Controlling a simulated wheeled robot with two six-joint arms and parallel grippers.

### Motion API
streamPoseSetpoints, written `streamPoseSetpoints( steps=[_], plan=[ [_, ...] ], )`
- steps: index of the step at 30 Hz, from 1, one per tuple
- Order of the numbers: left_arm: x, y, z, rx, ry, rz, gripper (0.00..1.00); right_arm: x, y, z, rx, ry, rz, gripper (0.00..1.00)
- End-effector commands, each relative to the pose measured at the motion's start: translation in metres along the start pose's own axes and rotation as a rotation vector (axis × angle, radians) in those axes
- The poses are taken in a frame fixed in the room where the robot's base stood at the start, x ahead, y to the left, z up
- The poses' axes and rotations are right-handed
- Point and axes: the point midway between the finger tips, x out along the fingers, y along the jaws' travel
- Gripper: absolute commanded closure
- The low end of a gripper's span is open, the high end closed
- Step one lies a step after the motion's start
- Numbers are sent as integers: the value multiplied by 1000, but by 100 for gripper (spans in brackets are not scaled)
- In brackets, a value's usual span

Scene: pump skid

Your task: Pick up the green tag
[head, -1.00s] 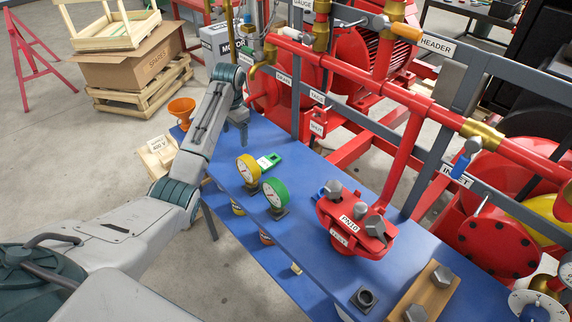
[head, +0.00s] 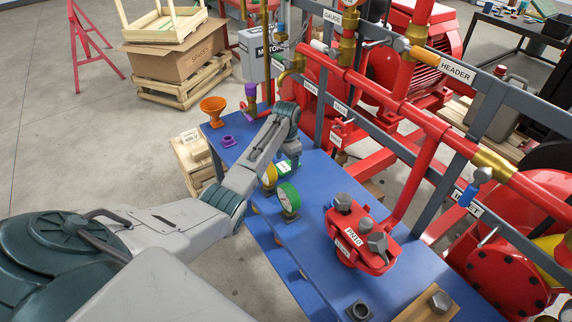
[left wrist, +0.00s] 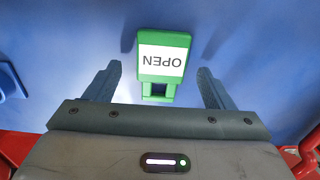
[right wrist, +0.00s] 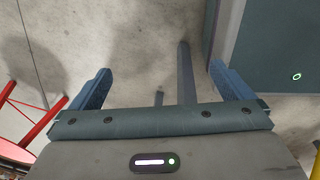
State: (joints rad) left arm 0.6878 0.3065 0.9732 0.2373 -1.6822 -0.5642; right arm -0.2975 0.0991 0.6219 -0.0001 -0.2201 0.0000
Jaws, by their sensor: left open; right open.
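The green tag with a white "OPEN" label (left wrist: 161,58) lies on the blue table, in the left wrist view. Its slotted end points toward my left gripper (left wrist: 159,75). That gripper is open, with a finger on either side of the slotted end, apart from it. I cannot tell the height of the fingertips above the table. In the head view the tag (head: 284,168) shows only in part, behind my left arm and the gauges. My right gripper (right wrist: 160,72) is open and empty over grey floor.
A yellow gauge (head: 270,176) and a green-rimmed gauge (head: 288,197) stand close to the tag. A red PN10 valve body (head: 358,235), an orange funnel (head: 213,108) and a purple fitting (head: 228,141) are on the table. Red piping (head: 400,100) runs behind.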

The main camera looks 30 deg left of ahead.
Motion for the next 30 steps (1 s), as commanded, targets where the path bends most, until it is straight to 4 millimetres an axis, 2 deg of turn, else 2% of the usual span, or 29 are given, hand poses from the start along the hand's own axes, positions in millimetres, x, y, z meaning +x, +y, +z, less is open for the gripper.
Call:
streamPoseSetpoints(
  steps=[3, 10, 15, 18, 26, 30],
  plan=[
    [10, 0, 0, 1, -1, 0, 24, -3, -3, -1, 2, 1, -3, 0],
    [12, 0, 0, 1, 1, -1, 24, -2, -26, 0, 11, -1, -27, 0],
    [11, 0, 0, 0, 1, -1, 57, -3, -26, 2, 11, -4, -27, 0],
    [11, 0, 0, 0, 0, -1, 72, -3, -22, 4, 10, -5, -23, 0],
    [9, 0, 0, 0, 1, -2, 72, -2, -16, 4, 7, -5, -16, 0],
    [-6, -1, -1, 0, 3, -3, 72, 4, -14, 5, 6, -5, -14, 0]
  ],
)
